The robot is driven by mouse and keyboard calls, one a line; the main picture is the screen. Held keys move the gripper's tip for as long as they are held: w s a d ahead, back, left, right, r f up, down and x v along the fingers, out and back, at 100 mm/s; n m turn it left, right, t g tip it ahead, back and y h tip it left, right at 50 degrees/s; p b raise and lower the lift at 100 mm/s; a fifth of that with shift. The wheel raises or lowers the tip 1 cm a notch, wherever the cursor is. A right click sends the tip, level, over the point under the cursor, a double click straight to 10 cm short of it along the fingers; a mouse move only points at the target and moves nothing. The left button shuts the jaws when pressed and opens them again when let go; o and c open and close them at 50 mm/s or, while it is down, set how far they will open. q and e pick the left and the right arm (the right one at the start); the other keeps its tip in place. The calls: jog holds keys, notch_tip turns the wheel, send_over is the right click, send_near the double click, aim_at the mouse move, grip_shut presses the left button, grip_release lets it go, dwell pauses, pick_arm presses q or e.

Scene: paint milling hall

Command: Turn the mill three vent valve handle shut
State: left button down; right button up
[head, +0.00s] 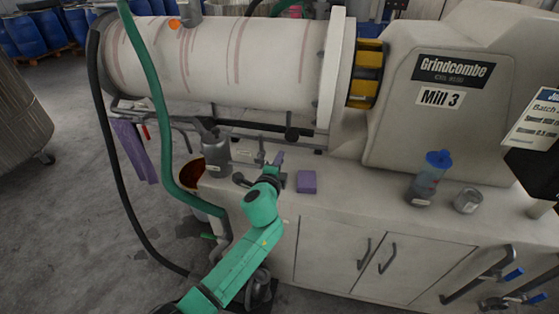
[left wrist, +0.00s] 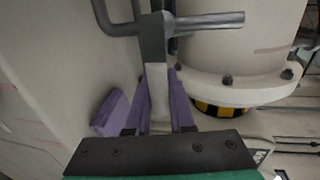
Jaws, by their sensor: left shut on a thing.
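The mill (head: 225,60) is a large pale horizontal drum, with a "Mill 3" plate (head: 440,97) on its housing. My left gripper (head: 277,163) is at the back edge of the bench below the drum. In the left wrist view its two purple fingers (left wrist: 159,103) are shut on the vent valve handle (left wrist: 154,42), a grey bar with a pale lower part between the fingers. A grey round bar sticks out to the right near its top. In the head view my gripper partly hides the handle. My right gripper is not in view.
A purple block (head: 306,182) lies on the bench close to my left gripper, also in the wrist view (left wrist: 110,112). A green hose (head: 158,100) hangs left.

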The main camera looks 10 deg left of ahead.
pick_arm(q)
jog(key=shift+f, duration=0.15)
jog(key=c, duration=0.8)
grip_release()
jog(key=v, duration=1.4)
jog(key=shift+s+d, duration=0.1)
jog(key=shift+s, duration=0.2)
